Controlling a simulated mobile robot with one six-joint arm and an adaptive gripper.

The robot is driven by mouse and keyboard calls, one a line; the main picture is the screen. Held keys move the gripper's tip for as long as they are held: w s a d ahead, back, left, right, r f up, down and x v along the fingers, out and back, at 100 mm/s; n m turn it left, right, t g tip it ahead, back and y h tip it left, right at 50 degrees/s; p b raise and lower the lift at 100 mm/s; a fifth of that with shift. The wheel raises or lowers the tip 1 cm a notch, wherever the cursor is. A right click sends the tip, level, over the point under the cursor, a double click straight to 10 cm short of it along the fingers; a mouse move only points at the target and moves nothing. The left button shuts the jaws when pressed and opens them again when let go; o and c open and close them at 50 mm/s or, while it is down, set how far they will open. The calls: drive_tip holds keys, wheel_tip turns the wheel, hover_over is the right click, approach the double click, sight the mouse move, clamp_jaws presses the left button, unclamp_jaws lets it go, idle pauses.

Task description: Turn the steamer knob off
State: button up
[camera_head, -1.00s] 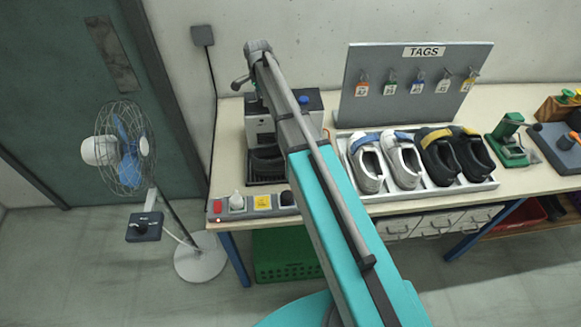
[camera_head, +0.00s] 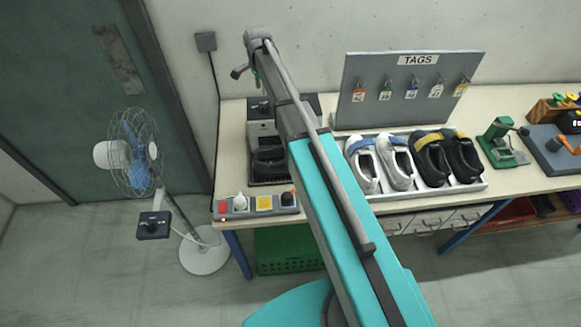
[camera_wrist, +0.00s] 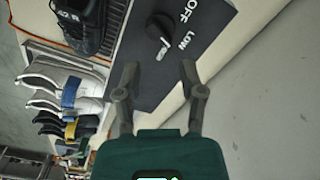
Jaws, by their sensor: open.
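The steamer knob (camera_wrist: 160,28) is black and round, with a white pointer aimed down in the wrist view. It sits on a dark panel (camera_wrist: 135,60). White words OFF and LOW are printed to its right, and the pointer is on neither. My gripper (camera_wrist: 159,67) is open and empty. Its fingertips appear just below the knob, apart from it.
A dark shoe (camera_wrist: 84,28) lies in the steamer beside the panel. A rack (camera_head: 480,187) with white and black shoes stands to the right. A fan (camera_head: 135,150) stands left.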

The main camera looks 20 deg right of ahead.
drive_tip(key=shift+r+p, duration=2.6)
drive_tip(key=shift+r, duration=0.25)
drive_tip(key=s+d+f+n+b, duration=0.1)
drive_tip(key=s+f+n+b, duration=0.6)
drive_tip(key=s, duration=0.8)
drive_tip(key=s+d+f+n+b, duration=0.1)
drive_tip(key=s+f+n+b, duration=0.6)
drive_tip(key=s+f+b, duration=0.4)
drive_tip(key=shift+s, duration=2)
drive_tip(key=shift+r, duration=0.1)
wheel_tip(320, 180, up, 18)
drive_tip(key=m+p, duration=0.6)
drive_tip(key=p, duration=1.2)
hover_over(264, 105)
drive_tip(key=shift+f, duration=0.25)
wheel_tip(264, 105, down, 14)
drive_tip(key=b, duration=1.4)
drive_tip(key=shift+r, duration=0.2)
